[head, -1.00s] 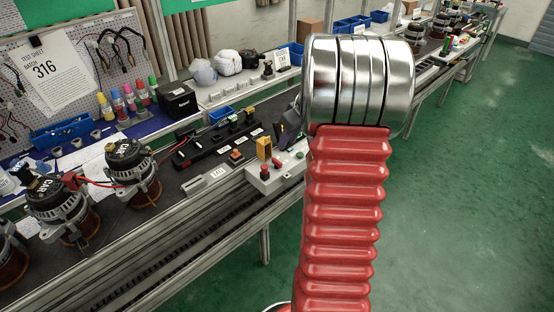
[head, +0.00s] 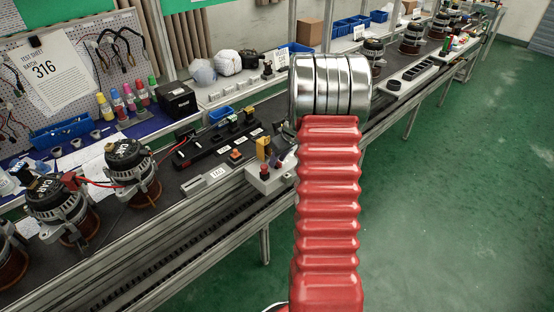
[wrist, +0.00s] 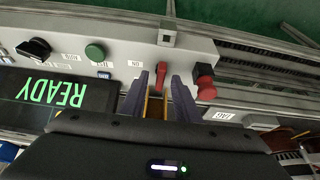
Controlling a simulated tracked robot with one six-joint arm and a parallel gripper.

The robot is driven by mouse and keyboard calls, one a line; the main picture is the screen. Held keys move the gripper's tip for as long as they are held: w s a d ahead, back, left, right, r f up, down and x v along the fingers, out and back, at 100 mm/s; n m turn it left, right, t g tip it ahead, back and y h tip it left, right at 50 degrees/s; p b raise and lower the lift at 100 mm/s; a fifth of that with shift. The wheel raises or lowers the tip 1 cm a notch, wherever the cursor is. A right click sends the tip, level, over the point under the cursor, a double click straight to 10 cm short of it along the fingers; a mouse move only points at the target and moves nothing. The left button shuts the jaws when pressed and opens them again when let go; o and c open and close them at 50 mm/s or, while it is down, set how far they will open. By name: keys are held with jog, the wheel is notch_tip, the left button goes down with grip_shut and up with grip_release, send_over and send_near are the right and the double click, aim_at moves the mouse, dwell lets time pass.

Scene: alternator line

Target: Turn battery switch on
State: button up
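In the wrist view, a small red switch handle (wrist: 161,74) stands on the pale control panel (wrist: 125,38), beside a label reading ON. My gripper (wrist: 161,80) has its two dark fingers on either side of this handle, with a gap visible around it; the fingers look open. Whether the tips reach down to the panel is hard to tell.
A red mushroom button (wrist: 205,84) is close right of the fingers. A green button (wrist: 95,51) and black rotary knob (wrist: 35,48) are to the left. A READY display (wrist: 55,93) is below them. Alternators (head: 127,160) stand on the bench at left.

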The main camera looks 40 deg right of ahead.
grip_shut()
dwell(0.3)
